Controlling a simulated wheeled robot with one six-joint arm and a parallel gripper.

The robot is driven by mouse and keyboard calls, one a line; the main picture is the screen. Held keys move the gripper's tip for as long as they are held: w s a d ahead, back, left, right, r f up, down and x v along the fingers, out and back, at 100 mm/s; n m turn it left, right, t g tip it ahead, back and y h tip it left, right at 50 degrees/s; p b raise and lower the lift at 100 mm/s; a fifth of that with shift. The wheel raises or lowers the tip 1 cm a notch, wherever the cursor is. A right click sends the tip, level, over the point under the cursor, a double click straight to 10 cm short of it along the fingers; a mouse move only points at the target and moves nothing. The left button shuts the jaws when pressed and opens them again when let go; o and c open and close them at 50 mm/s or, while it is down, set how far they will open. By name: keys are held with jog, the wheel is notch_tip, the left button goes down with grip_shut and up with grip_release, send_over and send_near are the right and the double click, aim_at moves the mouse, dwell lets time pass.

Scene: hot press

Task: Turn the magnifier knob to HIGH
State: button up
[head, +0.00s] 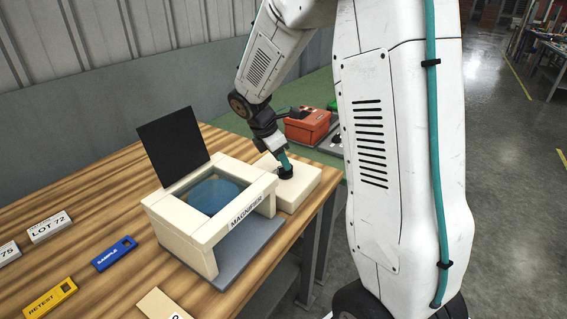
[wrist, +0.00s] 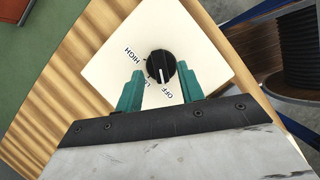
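The magnifier (head: 215,195) is a cream frame with a round blue lens, standing on the wooden table. Its cream control box (head: 312,185) sits at its right side. The black round knob (wrist: 161,66) is on top of the box, and its white mark points down at the OFF label (wrist: 167,92). The HIGH label (wrist: 133,56) is left of the knob; the LOW label is partly hidden by a finger. My gripper (wrist: 159,76) is open, its teal fingers on either side of the knob. A gap shows at the left finger; contact at the right is unclear.
A black panel (head: 173,146) stands behind the magnifier. A blue tag (head: 114,254), a yellow RETEST tag (head: 50,298) and a LOT 72 block (head: 48,227) lie at the left. An orange-red box (head: 308,126) stands on the green bench behind my gripper.

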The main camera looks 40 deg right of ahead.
aim_at(284, 174)
jog(key=shift+x, duration=1.1)
jog(key=shift+c, duration=0.4)
grip_shut()
